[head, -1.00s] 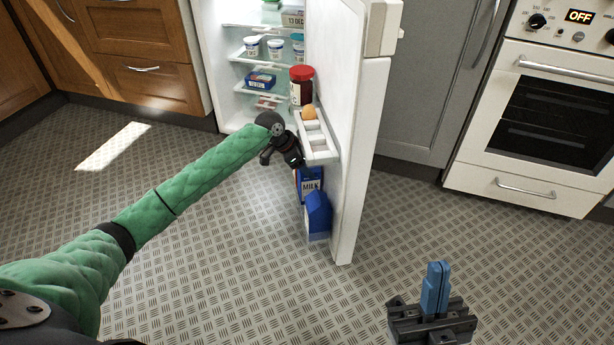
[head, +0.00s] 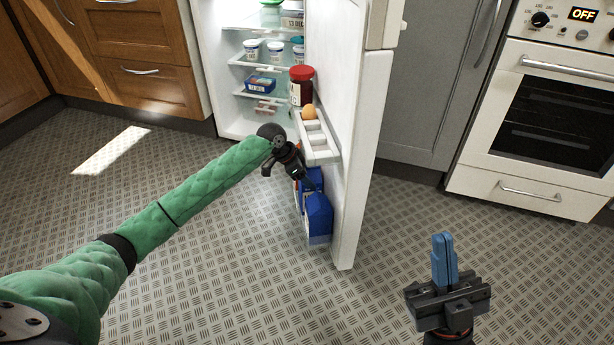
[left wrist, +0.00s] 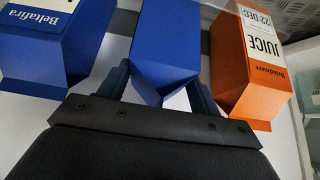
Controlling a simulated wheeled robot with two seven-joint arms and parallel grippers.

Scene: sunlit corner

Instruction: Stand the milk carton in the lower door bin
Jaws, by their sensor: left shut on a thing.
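My left gripper (head: 306,182) reaches down along the inner face of the open fridge door, below the egg shelf. In the left wrist view its fingers (left wrist: 160,88) are shut on a blue carton (left wrist: 165,40), the middle one of three. In the head view this blue milk carton (head: 315,178) is partly hidden by the gripper. It looks about upright beside the door; the lower door bin and the carton's base are hard to make out. My right gripper (head: 444,262), with blue fingers together, is shut and empty above the floor.
A blue carton (head: 318,216) stands on the near side of the held one and an orange juice carton (left wrist: 258,65) on its far side, both close. The egg shelf (head: 318,140) with an egg (head: 309,112) and a red-lidded jar (head: 301,86) are above. The floor at left is clear.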

